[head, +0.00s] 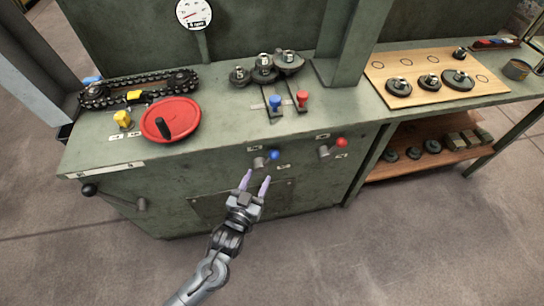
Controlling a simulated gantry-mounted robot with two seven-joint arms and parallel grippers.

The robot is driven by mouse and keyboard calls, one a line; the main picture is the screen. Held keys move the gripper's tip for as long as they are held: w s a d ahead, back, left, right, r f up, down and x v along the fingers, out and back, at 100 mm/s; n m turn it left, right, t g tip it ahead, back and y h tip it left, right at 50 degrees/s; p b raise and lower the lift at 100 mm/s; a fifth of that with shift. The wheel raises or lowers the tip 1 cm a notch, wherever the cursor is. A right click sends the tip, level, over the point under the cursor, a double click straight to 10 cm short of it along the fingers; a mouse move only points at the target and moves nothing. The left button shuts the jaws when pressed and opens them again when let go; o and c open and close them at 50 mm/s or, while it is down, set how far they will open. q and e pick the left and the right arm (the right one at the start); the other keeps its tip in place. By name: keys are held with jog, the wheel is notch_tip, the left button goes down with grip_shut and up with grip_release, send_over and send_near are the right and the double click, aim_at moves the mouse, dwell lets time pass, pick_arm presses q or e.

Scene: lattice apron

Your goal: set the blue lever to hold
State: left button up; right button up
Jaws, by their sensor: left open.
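A lever with a round blue knob (274,155) sticks out from the front panel of the green machine bench, with small white label plates above and below it, too small to read. A second blue-topped lever (275,102) stands in a slot on the bench top. My left gripper (256,182) is open and empty, its two pale purple fingertips pointing up just below the front blue knob. It looks apart from the knob, though depth is hard to judge. My right gripper is not in view.
A red-knobbed lever (341,143) sits right of the blue one on the front, and a red-topped lever (302,100) on top. A red handwheel (170,120), yellow knob (122,118) and chain (138,88) lie left. A black-knobbed crank (90,189) juts out front left.

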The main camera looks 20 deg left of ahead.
aim_at(272, 159)
pick_arm(q)
jog(key=w+b, duration=0.1)
jog(key=w, duration=0.1)
jog(key=w+b, duration=0.1)
jog(key=w, duration=0.2)
jog(key=w+d+b, duration=0.1)
jog(key=w, duration=0.1)
jog(key=shift+w+f, duration=0.25)
jog(key=shift+w, duration=0.6)
jog(key=shift+w+d, duration=0.2)
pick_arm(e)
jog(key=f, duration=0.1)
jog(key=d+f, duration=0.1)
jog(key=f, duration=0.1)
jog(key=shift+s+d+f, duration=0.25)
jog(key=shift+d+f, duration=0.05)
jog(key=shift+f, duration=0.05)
pick_arm(q)
jog(key=shift+a, duration=0.1)
jog(key=shift+c, duration=0.2)
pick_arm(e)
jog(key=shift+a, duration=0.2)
pick_arm(q)
grip_shut()
